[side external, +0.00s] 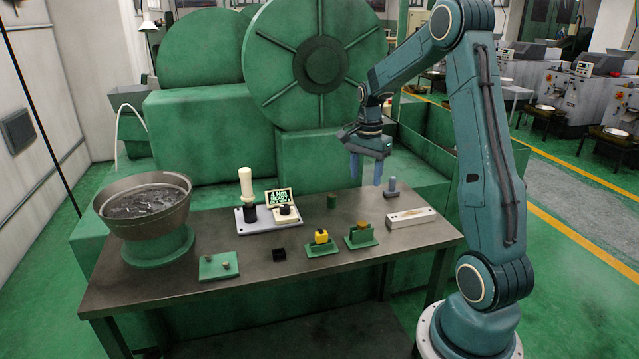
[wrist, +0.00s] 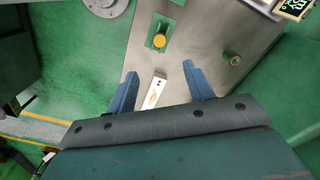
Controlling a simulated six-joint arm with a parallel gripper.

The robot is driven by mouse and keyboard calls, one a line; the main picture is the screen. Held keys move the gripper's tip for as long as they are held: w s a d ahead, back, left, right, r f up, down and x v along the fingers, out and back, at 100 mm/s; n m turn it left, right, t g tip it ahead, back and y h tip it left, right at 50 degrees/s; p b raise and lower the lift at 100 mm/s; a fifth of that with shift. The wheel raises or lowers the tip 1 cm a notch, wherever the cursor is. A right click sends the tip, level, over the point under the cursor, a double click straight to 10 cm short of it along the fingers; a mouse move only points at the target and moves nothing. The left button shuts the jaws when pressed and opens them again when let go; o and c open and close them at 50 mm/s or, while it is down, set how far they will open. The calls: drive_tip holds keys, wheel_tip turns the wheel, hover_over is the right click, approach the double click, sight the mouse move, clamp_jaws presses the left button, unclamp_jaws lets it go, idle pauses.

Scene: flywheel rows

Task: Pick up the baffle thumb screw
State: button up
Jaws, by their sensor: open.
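No part is labelled, so I cannot tell for certain which is the baffle thumb screw. A likely one is the brownish-yellow knob (side external: 362,224) on a green stand (side external: 362,241) at the table's right; it looks yellow in the wrist view (wrist: 159,41). A second, brighter yellow knob (side external: 321,236) sits on another green base to its left. My gripper (side external: 366,170) is open and empty above the table's back right. In the wrist view its fingers (wrist: 161,80) are apart, with the knob beyond them.
A white bar (side external: 410,218) lies right of the stand. A short green cylinder (side external: 332,201) and a grey-blue upright piece (side external: 392,187) stand near the back. A large bowl (side external: 145,206), a small green plate (side external: 219,266) and a black block (side external: 279,254) are further left.

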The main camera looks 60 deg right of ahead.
hover_over(362, 223)
drive_tip(key=shift+f, duration=4.3)
drive_tip(key=shift+f, duration=0.1)
drive_tip(key=shift+f, duration=2.5)
drive_tip(key=c, duration=1.1)
wheel_tip(362, 223, up, 20)
drive_tip(key=shift+r, duration=0.1)
